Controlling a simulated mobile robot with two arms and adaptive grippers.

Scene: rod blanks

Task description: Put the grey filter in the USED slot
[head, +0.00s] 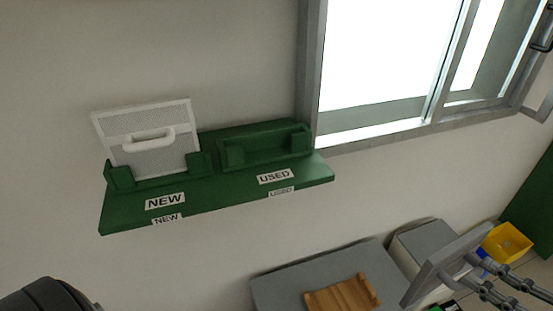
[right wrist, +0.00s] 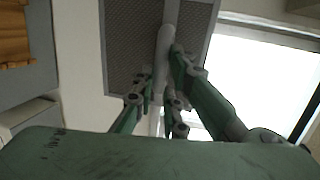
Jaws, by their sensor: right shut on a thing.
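The grey filter (head: 440,265) is at the lower right of the head view, tilted and seen nearly edge-on. My right gripper (head: 474,270) is shut on its handle. In the right wrist view the fingers (right wrist: 160,92) close around the handle (right wrist: 165,45) of the grey mesh panel (right wrist: 128,40). The USED slot (head: 265,150) is the right holder on the green wall shelf (head: 225,204) and stands empty. The filter is apart from it, below and to its right. A white-framed filter (head: 150,138) stands in the NEW slot on the left. My left gripper is not in view.
A window (head: 385,60) with a grey frame is right of the shelf. Below are a grey surface (head: 280,290) with a wooden board (head: 342,294) and a yellow bin (head: 507,242). The wall between shelf and grey surface is clear.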

